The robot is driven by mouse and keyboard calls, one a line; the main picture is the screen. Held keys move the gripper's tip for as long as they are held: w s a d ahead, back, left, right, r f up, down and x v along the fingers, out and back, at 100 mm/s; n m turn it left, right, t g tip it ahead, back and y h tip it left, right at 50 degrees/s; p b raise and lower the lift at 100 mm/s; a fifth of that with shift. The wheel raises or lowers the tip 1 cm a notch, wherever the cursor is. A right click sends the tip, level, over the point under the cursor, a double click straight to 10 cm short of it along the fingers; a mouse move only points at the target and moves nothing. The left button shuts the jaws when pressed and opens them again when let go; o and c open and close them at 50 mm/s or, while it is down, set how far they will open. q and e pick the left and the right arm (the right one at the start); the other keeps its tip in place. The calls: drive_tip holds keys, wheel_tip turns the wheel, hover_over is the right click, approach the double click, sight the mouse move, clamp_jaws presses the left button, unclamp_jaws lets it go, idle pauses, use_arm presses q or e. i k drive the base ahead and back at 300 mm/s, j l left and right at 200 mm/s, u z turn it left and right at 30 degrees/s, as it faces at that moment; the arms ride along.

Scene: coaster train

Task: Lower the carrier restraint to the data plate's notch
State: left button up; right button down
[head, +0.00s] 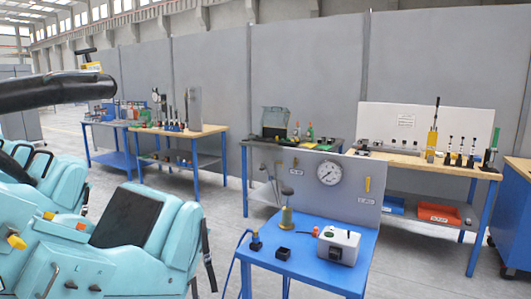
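A thick black padded bar (40,92) comes in from the left edge, raised above the teal coaster car; it looks like the restraint, its left end cut off by the frame. The teal car (60,250) fills the lower left, with a black seat pad (126,218) and small yellow and orange parts. A small yellow piece with a black top (92,66) shows just above the bar's right part; I cannot tell what it is. I cannot make out a data plate or its notch. Neither of my grippers shows.
A blue bench (300,262) with a gauge panel (340,205) stands right of the car, with grey floor between. Tool tables stand behind, including a wooden-topped one (390,157) with a red bin (438,214). A blue cabinet (512,225) is at far right.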

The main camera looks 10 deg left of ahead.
sight(25, 93)
drive_tip(key=j+u, duration=0.1)
drive_tip(key=u, duration=1.45)
drive_tip(key=i+l, duration=0.05)
drive_tip(key=l, duration=0.05)
